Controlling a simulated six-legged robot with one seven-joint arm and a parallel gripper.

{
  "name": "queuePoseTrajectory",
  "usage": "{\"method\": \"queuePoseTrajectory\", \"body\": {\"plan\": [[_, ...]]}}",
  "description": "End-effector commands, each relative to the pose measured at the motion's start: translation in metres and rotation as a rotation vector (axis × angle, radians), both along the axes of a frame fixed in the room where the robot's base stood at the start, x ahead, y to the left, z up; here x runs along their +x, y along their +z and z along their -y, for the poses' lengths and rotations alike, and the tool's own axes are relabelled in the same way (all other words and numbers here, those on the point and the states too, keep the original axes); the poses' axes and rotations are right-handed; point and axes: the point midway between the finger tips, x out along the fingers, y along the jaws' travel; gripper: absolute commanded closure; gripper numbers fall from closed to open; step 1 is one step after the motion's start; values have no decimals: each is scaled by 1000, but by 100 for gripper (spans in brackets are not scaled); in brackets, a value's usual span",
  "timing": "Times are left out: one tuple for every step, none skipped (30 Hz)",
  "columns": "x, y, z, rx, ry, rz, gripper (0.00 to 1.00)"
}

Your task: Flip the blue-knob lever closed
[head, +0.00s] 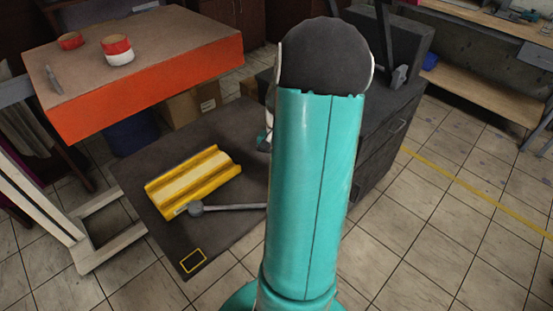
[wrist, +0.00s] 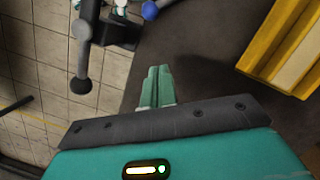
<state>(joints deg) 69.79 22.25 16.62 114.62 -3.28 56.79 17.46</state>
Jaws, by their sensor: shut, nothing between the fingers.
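The blue knob (wrist: 150,10) shows at the top of the wrist view, at the end of a short pale lever that runs off toward the top edge. The lever's far end is cut off. My gripper (wrist: 157,88) has its two teal fingers together, with nothing between them. The fingertips point up toward the blue knob and are apart from it in the picture. In the head view my teal arm hides the blue knob and most of my gripper.
A yellow grooved block (head: 193,181) lies on the dark table (head: 150,170). An orange-fronted table (head: 150,90) stands behind, and dark drawers (head: 383,150) stand at right.

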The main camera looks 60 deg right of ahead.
Motion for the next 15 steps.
{"method": "queuePoseTrajectory", "body": {"plan": [[-1,-11,-3,4,0,-3,100],[-1,-17,-5,5,0,-2,100],[-2,-24,-7,5,1,-2,100],[-2,-30,-8,5,1,-2,100],[-3,-36,-10,4,2,-2,100],[-3,-43,-11,4,1,-2,100],[-4,-49,-12,4,1,-1,100],[-6,-50,-17,2,1,-1,100],[-8,-49,-24,1,1,0,100],[-10,-50,-28,0,1,-1,100],[-12,-51,-32,0,2,0,100],[-13,-52,-37,1,2,-1,100],[-14,-52,-39,0,1,-1,100],[-15,-53,-41,0,0,-1,100],[-16,-53,-44,-1,1,0,100]]}}
